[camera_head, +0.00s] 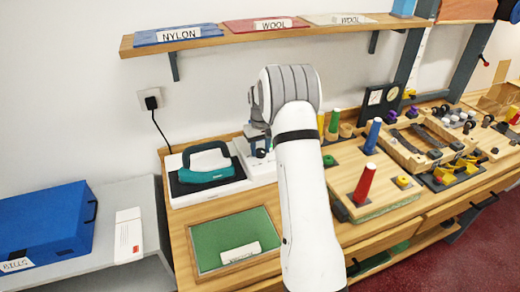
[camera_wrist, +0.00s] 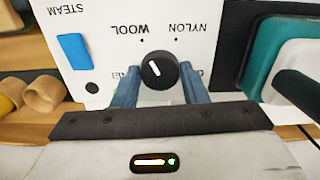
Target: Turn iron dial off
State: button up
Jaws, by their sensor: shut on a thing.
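The iron dial (camera_wrist: 158,71) is a round black knob with a white pointer line, on a white panel (camera_wrist: 110,45) in the wrist view. The panel's lettering is upside down there: WOOL and NYLON are readable, other labels are partly hidden by the fingers. My gripper (camera_wrist: 158,90) has its two blue fingers on either side of the knob, shut on it. The pointer slants toward the WOOL side at its upper end in the picture. In the head view, my arm covers part of the panel. The teal iron (camera_head: 207,167) rests on its dark pad left of my gripper.
A blue button (camera_wrist: 74,51) marked STEAM is on the same panel. A green mat (camera_head: 210,240) lies in front of the iron. Coloured cones, including a red cone (camera_head: 365,184), stand to the right. A shelf (camera_head: 220,42) with fabric swatches hangs above.

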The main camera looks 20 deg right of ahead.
aim_at(260, 151)
jog(key=m+b, duration=0.2)
jog(key=m, duration=0.3)
jog(key=shift+m, duration=0.4)
jog(key=m+b, duration=0.1)
jog(key=m, duration=0.4)
jog(key=m+b, duration=0.1)
jog(key=m, duration=0.5)
jog(key=shift+m, duration=0.4)
jog(key=m, duration=0.5)
jog(key=shift+m, duration=0.4)
jog(key=o, duration=1)
jog(key=shift+r, duration=0.1)
notch_tip(260, 151, up, 8)
jog(key=shift+f+b, duration=0.15)
jog(key=shift+b, duration=0.4)
